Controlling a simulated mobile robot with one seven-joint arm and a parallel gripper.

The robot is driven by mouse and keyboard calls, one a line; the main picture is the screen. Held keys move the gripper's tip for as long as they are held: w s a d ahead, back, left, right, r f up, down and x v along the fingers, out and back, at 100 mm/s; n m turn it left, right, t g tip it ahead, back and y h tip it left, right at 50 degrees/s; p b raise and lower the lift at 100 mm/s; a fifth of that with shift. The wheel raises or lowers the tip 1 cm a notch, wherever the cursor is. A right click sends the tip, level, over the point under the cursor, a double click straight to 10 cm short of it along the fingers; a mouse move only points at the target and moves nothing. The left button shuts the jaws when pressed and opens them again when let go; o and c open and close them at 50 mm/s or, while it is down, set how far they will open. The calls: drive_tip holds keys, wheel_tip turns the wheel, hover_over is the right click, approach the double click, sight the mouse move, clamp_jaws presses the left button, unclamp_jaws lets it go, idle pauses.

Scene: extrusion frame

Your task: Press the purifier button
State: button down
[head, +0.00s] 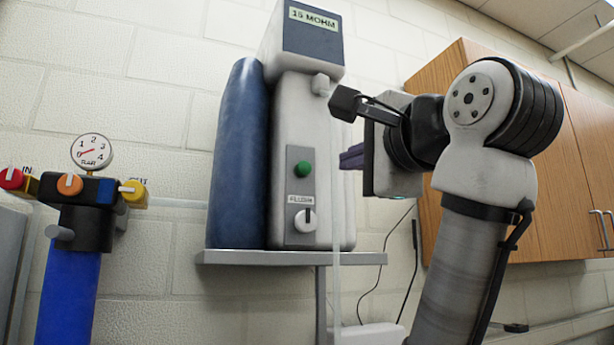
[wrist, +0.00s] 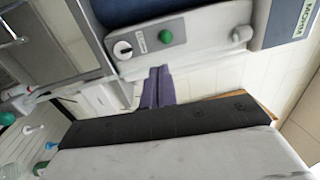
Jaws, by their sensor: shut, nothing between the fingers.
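The purifier (head: 310,150) is a white unit on a wall shelf, with a display reading 15 MOHM. Its green round button (head: 302,169) sits on a grey panel above a white knob. The green button also shows in the wrist view (wrist: 166,37), near the top, with the knob (wrist: 123,50) to its left. My gripper (head: 351,157) is to the right of the purifier in the head view, with its purple fingers pointing left. In the wrist view my gripper (wrist: 158,80) is shut and empty, its fingertips below the button in the picture. A gap to the panel cannot be judged exactly.
A blue cylinder (head: 238,155) stands left of the purifier on the grey shelf (head: 290,257). A blue filter with gauge (head: 92,152) and coloured valves is at far left. Wooden cabinets (head: 550,190) hang at right behind my arm. A thin tube (head: 336,230) hangs before the shelf.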

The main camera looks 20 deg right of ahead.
drive_tip(key=p, duration=0.6)
approach(303, 175)
drive_tip(key=w, duration=0.2)
drive_tip(key=w+r, duration=0.1)
drive_tip(key=w, duration=0.2)
drive_tip(key=shift+w+p, duration=0.35)
drive_tip(key=shift+w, duration=0.4)
drive_tip(key=shift+a, duration=0.2)
